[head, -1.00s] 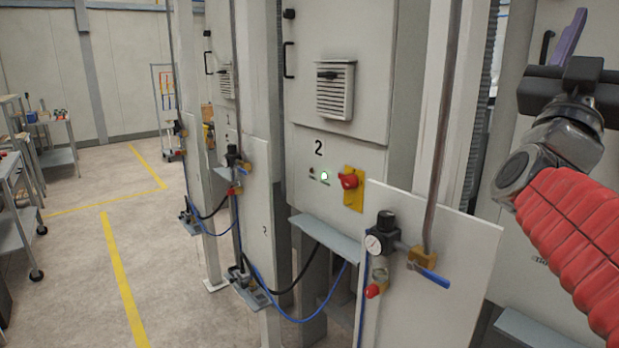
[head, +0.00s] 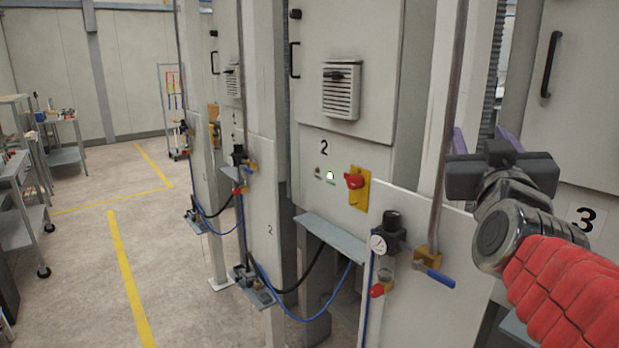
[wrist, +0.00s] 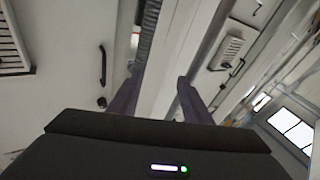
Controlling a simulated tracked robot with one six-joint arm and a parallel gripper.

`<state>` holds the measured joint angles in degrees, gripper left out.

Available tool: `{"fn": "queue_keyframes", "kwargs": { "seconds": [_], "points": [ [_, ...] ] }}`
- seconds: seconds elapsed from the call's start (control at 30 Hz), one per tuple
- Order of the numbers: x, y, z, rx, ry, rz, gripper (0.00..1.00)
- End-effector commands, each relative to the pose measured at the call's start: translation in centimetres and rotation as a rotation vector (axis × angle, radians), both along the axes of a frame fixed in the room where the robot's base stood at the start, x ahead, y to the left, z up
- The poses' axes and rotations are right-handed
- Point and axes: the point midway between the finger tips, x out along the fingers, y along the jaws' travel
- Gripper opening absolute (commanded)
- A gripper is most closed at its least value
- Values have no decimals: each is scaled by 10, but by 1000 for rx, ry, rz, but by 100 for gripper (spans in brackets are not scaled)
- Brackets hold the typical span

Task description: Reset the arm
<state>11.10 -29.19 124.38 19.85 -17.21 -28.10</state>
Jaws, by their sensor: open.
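My gripper (head: 483,142) is at the right of the head view, at the end of my red-sleeved arm. Its two purple fingers point up and away and stand apart, with nothing between them. The dark gripper body partly covers the post and cabinet behind it. In the wrist view the open fingers (wrist: 155,98) show above the dark gripper body, with a pale post and cabinets beyond them.
Cabinet 2 (head: 345,150) has a red switch on a yellow plate (head: 357,187) and a lit green lamp. A panel with a gauge and a blue-handled valve (head: 434,276) stands below my gripper. Carts (head: 65,155) stand at the left. The floor with yellow lines (head: 125,270) is clear.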

Motion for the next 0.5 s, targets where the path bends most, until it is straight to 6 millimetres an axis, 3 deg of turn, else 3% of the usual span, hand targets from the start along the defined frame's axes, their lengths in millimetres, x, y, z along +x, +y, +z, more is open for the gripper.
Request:
{"fn": "queue_keyframes", "kwargs": {
  "seconds": [0.27, 0.5],
  "points": [
    [-14, 60, -111, 111, 339, 175, 45],
    [-58, 97, -209, 200, 657, 242, 45]
  ]
}}
